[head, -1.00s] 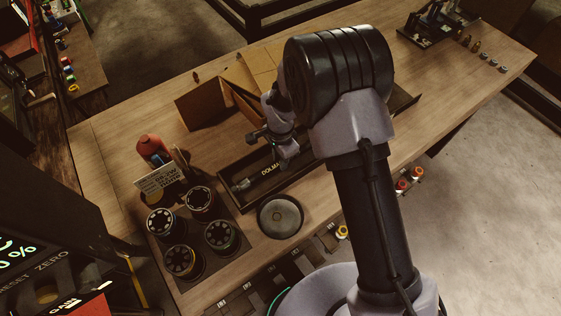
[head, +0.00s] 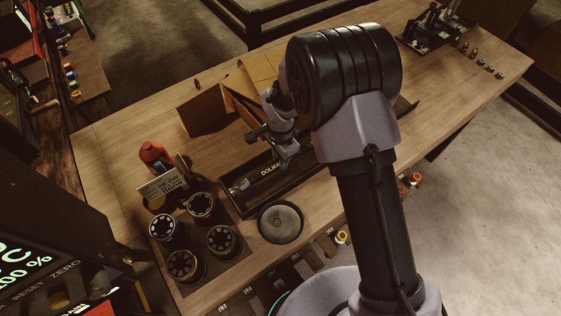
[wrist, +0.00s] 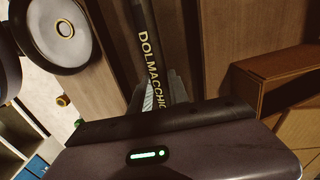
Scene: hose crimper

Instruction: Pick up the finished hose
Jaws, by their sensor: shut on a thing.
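The finished hose (head: 258,177) is black with yellow "DOLMACCHIO" lettering and a metal fitting at its left end. It lies in or just above a long dark tray (head: 250,208) on the bench; I cannot tell whether it touches the tray floor. My gripper (head: 285,152) is over the tray. In the wrist view, the fingers of my gripper (wrist: 165,92) are shut around the hose (wrist: 146,38) close to the lettering. The hose's right end is hidden behind my arm in the head view.
An open cardboard box (head: 207,113) stands behind the tray. Several black die sets (head: 201,207), a sign (head: 162,187) and a red bottle (head: 154,153) stand at the left. A round dish (head: 280,222) sits in front.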

